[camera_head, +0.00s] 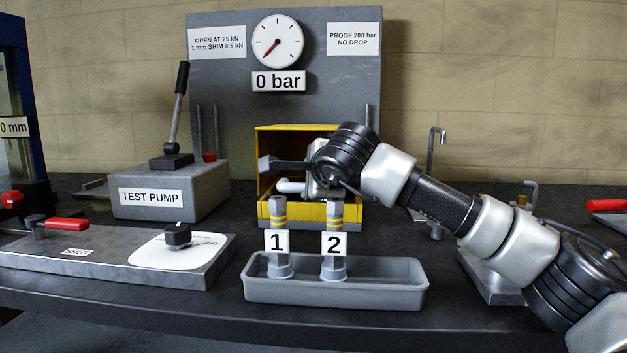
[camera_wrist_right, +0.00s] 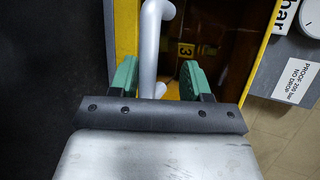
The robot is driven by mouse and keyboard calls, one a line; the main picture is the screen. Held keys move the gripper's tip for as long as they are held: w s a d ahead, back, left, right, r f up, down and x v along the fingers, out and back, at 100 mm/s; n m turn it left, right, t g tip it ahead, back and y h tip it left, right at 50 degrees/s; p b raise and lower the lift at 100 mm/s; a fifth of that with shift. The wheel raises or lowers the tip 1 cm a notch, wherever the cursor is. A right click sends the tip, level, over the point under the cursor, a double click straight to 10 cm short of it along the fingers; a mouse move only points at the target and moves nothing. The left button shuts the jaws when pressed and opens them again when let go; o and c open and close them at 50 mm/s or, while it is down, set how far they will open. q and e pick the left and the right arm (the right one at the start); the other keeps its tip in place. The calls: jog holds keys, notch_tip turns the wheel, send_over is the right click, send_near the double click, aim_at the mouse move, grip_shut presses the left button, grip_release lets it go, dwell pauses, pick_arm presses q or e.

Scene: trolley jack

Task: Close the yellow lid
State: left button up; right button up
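The yellow box (camera_head: 265,133) stands open towards me at the middle of the bench, its inside dark brown. A yellow panel (camera_head: 300,211) shows low at its front; I cannot tell which yellow part is the lid. A grey bar handle (camera_head: 290,187) sits at the opening. My right gripper (camera_head: 284,175) is at the opening, partly hiding it. In the right wrist view, its green-tipped fingers (camera_wrist_right: 158,80) are apart, with the grey handle (camera_wrist_right: 150,45) between them, closer to the left finger. My left gripper is in no view.
A grey tray (camera_head: 400,290) with bolts 1 and 2 (camera_head: 278,215) (camera_head: 334,212) stands upright in front of the box. The test pump (camera_head: 165,190) is left. A plate with a red lever (camera_head: 68,224) lies front left. The gauge (camera_head: 277,40) reads 0 bar.

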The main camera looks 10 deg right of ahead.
jog(key=shift+s+r, duration=0.1)
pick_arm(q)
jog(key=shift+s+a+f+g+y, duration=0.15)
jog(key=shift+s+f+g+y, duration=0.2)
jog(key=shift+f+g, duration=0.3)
pick_arm(e)
jog(key=v, duration=1)
jog(key=shift+s, duration=0.3)
pick_arm(q)
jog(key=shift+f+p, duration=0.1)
jog(key=shift+p, duration=0.2)
pick_arm(e)
jog(key=shift+r, duration=0.2)
